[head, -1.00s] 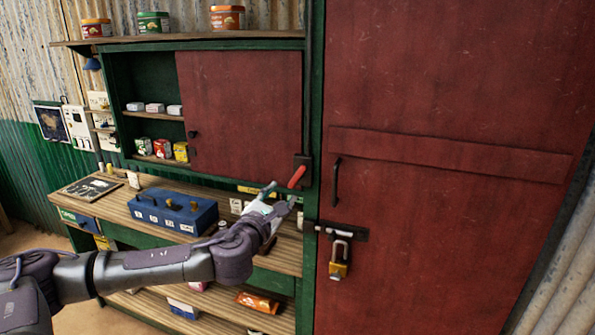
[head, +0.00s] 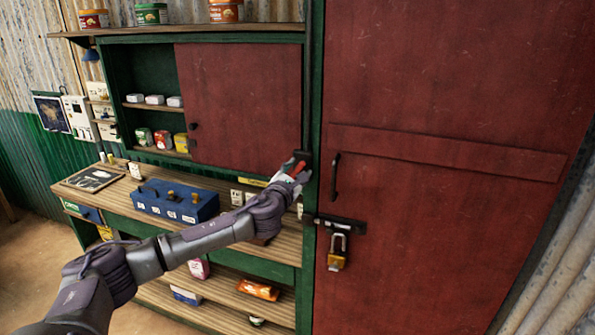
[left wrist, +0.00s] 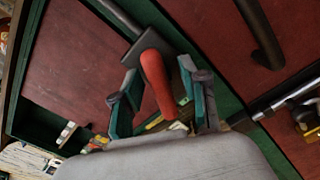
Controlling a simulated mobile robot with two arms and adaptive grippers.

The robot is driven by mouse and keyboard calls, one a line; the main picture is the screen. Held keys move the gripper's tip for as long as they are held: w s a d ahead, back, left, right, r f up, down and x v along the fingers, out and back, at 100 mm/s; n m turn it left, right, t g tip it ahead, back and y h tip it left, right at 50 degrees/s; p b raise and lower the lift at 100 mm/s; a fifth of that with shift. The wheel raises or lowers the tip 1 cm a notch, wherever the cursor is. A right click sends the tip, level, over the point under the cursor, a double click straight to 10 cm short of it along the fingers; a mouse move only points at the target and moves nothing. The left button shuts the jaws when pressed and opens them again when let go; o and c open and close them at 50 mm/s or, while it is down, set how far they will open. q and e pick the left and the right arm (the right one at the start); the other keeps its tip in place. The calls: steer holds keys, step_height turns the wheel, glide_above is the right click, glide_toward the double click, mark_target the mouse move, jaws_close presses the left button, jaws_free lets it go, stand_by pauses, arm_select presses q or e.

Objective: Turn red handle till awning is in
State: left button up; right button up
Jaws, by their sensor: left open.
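The red handle (left wrist: 155,78) shows in the left wrist view on a dark mount (left wrist: 152,44) fixed to the green post. In the head view the red handle (head: 296,167) is partly covered by my left gripper (head: 293,175). My left gripper (left wrist: 160,98) is open, with one finger on each side of the handle's lower part. Whether the fingers touch it I cannot tell. My right gripper is not in view. No awning shows.
A red door (head: 440,160) with a black pull (head: 336,178) and a brass padlock (head: 337,255) is to the right. A red sliding panel (head: 240,105) is left of the handle. A blue box (head: 175,201) stands on the wooden counter below.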

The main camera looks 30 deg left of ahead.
arm_select(q)
steer(key=c, duration=0.8)
jaws_close()
